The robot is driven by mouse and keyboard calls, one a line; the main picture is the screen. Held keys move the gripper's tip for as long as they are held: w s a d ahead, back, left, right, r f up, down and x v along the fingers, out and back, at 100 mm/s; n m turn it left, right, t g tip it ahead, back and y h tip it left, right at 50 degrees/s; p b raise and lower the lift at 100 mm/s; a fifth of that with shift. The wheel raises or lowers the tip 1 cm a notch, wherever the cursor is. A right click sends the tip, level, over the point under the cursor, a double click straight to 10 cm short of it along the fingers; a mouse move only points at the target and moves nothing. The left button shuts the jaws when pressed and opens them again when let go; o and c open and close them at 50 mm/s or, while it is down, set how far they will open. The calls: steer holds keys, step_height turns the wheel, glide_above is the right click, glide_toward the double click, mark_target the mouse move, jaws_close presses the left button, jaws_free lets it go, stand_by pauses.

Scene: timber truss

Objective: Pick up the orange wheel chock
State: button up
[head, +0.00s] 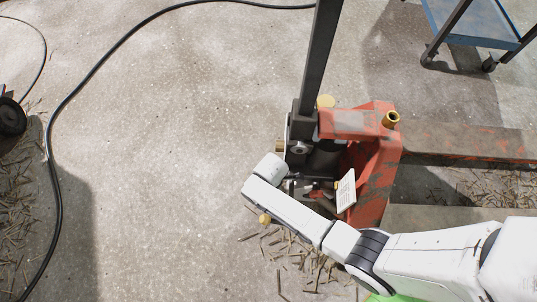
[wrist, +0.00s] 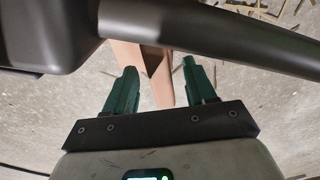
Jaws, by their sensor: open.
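A pale orange, angular piece with a darker V-shaped recess shows in the wrist view (wrist: 163,88); it looks like the orange wheel chock, partly covered by a dark bar. My gripper (wrist: 158,68) has its two green fingers apart, one on each side of this piece in the picture. I cannot tell whether they touch it. In the head view my white arm reaches in from the lower right to the pallet truck's front. The gripper's fingers and the chock cannot be made out there.
A worn orange-red pallet truck (head: 374,170) stands right of centre, with an upright dark handle (head: 321,55). A dark bar (wrist: 215,32) crosses the wrist view close to the fingers. A black cable (head: 62,105) curves over the floor at left. A blue trolley (head: 470,38) stands at upper right. Open concrete lies left of centre.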

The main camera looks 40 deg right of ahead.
steer(key=shift+f, duration=0.6)
jaws_close()
steer(key=shift+r, duration=0.1)
stand_by(0.9)
